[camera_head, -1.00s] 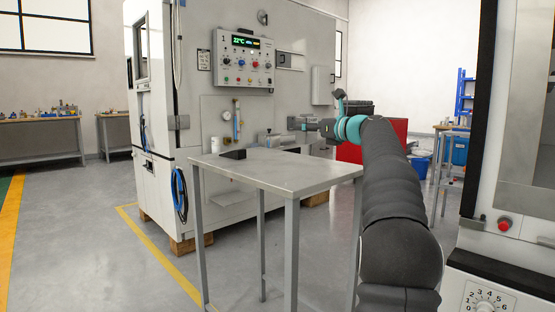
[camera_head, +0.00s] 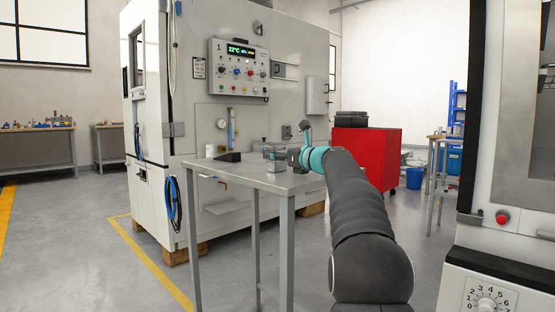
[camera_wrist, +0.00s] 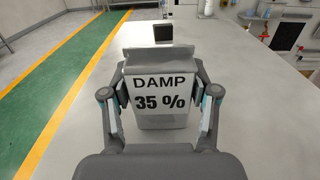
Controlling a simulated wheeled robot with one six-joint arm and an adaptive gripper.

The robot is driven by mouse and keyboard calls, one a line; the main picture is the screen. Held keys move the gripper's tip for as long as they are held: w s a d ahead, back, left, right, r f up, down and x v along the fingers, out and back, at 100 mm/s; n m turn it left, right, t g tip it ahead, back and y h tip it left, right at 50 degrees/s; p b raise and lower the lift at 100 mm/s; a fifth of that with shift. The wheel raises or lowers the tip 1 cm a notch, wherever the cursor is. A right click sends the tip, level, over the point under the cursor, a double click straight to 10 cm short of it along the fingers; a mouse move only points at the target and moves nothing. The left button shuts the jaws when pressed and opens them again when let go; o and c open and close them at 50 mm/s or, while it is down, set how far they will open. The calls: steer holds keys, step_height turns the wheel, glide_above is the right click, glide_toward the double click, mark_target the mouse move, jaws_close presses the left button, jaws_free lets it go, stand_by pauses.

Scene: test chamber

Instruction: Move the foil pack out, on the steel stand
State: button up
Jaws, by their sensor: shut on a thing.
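The foil pack (camera_wrist: 160,121) is a grey pouch with a white label reading "DAMP 35 %". In the wrist view it stands upright between the two fingers of my gripper (camera_wrist: 161,104), which is shut on it. In the head view my gripper (camera_head: 277,160) is small and partly hidden by my wrist, over the right part of the steel stand (camera_head: 262,177). The stand is a plain grey metal table, and its top also fills much of the wrist view (camera_wrist: 250,100). I cannot tell whether the pack's bottom touches the top.
A black block (camera_head: 228,157) and a white cylinder (camera_head: 210,151) stand at the stand's far left. The large white chamber (camera_head: 170,110) is behind it. A red cabinet (camera_head: 367,155) stands to the right. The stand's front is clear.

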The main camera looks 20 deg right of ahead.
steer(key=o, duration=1.4)
steer(key=shift+s, duration=0.1)
steer(key=v, duration=1.2)
steer(key=shift+r, duration=0.1)
